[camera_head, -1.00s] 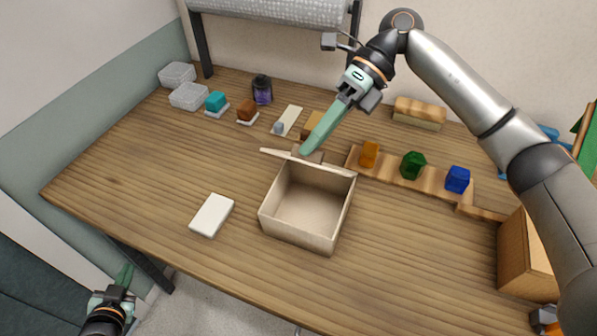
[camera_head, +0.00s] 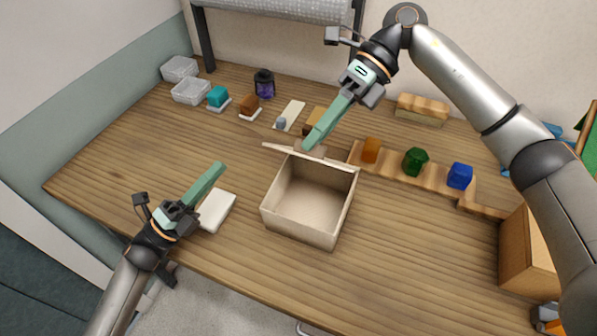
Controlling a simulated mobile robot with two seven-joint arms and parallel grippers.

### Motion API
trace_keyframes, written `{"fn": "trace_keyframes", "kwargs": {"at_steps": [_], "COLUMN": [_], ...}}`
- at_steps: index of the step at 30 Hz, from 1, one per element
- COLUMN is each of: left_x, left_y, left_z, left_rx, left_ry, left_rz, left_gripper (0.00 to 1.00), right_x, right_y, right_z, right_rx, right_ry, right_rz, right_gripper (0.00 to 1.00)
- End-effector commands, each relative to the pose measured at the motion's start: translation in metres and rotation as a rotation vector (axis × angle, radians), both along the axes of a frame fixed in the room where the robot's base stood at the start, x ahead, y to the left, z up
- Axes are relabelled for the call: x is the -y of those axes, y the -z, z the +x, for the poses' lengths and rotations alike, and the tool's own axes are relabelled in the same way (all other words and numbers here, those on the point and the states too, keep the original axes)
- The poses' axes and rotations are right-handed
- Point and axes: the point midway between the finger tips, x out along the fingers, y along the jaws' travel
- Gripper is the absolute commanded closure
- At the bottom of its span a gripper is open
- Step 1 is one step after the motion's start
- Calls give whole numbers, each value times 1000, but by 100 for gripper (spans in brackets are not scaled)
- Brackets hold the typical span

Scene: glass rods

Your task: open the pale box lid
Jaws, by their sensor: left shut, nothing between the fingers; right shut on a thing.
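The pale box (camera_head: 304,226) stands in the middle of the table with its top open and its inside empty. Its lid (camera_head: 330,161) stands up at the back edge, seen nearly edge-on. My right gripper (camera_head: 307,148) is shut at the lid's top edge, above the back of the box. The exact contact is partly hidden by the fingers. My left gripper (camera_head: 220,167) is shut and empty, above the table to the left of the box. It partly covers a white block (camera_head: 218,212) lying on the table.
A wooden strip (camera_head: 394,178) bears orange (camera_head: 371,150), green (camera_head: 415,161) and blue (camera_head: 459,176) pieces to the right. Clear containers (camera_head: 190,91), small blocks and a dark jar (camera_head: 264,83) stand at the back left.

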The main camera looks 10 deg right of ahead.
Motion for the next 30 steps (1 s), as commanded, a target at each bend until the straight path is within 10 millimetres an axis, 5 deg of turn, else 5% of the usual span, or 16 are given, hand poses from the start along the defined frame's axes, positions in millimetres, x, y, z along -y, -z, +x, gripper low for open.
{"fn": "trace_keyframes", "kwargs": {"at_steps": [3, 10, 30], "left_x": [34, 60, 143], "left_y": [-2, 0, -45], "left_z": [-32, -68, -69], "left_rx": [145, 288, 301], "left_ry": [142, 290, 303], "left_rz": [42, 69, 69], "left_gripper": [100, 100, 100], "right_x": [0, 0, 0], "right_y": [0, 0, 0], "right_z": [0, 0, 0], "right_rx": [1, 1, 1], "right_ry": [-1, -1, -1], "right_rz": [0, 0, 0], "right_gripper": [100, 100, 100]}}
